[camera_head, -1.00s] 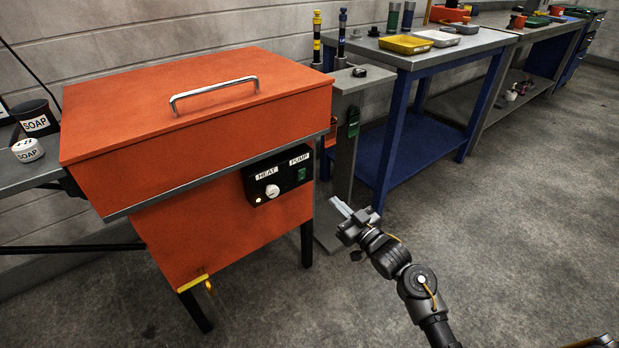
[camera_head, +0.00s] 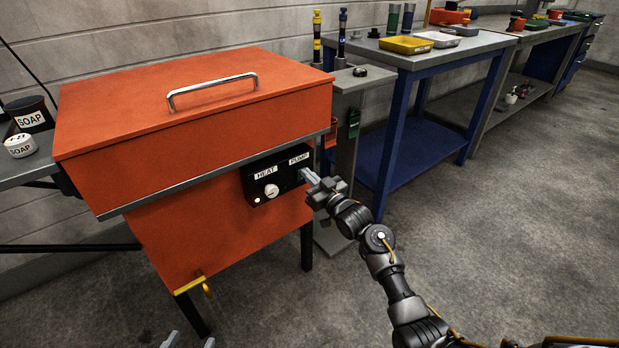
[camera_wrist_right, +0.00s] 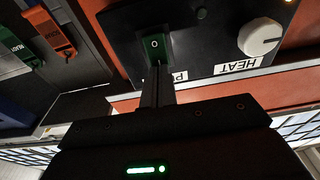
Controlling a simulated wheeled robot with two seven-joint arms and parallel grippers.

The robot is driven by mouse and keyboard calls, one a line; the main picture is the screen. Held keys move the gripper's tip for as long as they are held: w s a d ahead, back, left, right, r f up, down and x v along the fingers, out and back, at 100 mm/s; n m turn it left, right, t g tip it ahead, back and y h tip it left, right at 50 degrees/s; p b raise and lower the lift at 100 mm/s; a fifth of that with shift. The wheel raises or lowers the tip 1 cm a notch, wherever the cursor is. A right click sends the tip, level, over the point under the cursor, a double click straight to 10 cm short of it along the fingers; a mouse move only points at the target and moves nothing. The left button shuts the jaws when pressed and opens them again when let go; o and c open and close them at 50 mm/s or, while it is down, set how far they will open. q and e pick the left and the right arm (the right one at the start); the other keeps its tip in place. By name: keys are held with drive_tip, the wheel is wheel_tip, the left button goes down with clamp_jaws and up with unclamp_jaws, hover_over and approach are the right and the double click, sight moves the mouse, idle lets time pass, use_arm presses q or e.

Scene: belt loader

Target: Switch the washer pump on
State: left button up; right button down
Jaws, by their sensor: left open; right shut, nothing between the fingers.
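The orange washer (camera_head: 215,225) stands at the left with its lid down. Its black control panel (camera_head: 258,183) carries a white HEAT knob (camera_head: 271,190) and a PUMP label (camera_head: 299,158). The green pump switch (camera_wrist_right: 154,45), marked with an O, shows clearly in the right wrist view; its lit state cannot be told. My right gripper (camera_head: 308,176) is shut and empty, its tips at the switch and partly covering it in the head view. In the right wrist view the fingers (camera_wrist_right: 157,72) overlap the switch's edge; contact cannot be told. My left gripper (camera_head: 188,342) is open at the bottom edge.
A grey post (camera_head: 346,140) stands just right of the washer, with a blue workbench (camera_head: 408,150) beyond. A yellow drain handle (camera_head: 190,286) juts from the washer's lower front. The floor at right is clear.

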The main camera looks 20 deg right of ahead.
drive_tip(key=shift+w+a+r+g+p, duration=0.1)
drive_tip(key=shift+w+r+g+p, duration=0.15)
drive_tip(key=shift+p, duration=0.7)
use_arm(q)
drive_tip(key=s+a+f+n+g+y, duration=0.1)
drive_tip(key=s+a+f+g+y, duration=0.1)
drive_tip(key=a+f+g, duration=0.1)
drive_tip(key=shift+s+a+f+g+y, duration=0.3)
drive_tip(key=shift+a+f, duration=0.25)
drive_tip(key=shift+f, duration=0.4)
use_arm(e)
drive_tip(key=shift+f, duration=0.15)
drive_tip(key=shift+s, duration=0.1)
use_arm(q)
drive_tip(key=s+a+f+n+g+y+p, duration=0.1)
drive_tip(key=s+a+f+g+p, duration=0.3)
drive_tip(key=s+f, duration=0.4)
drive_tip(key=a+f+g+y, duration=0.1)
drive_tip(key=g, duration=0.1)
drive_tip(key=shift+a+n+g+y+p, duration=0.25)
drive_tip(key=shift+n+g+y+p, duration=0.05)
drive_tip(key=shift+g+p, duration=0.1)
use_arm(e)
drive_tip(key=s+d+r, duration=0.2)
drive_tip(key=s+d, duration=0.3)
drive_tip(key=s, duration=0.7)
drive_tip(key=shift+s, duration=0.4)
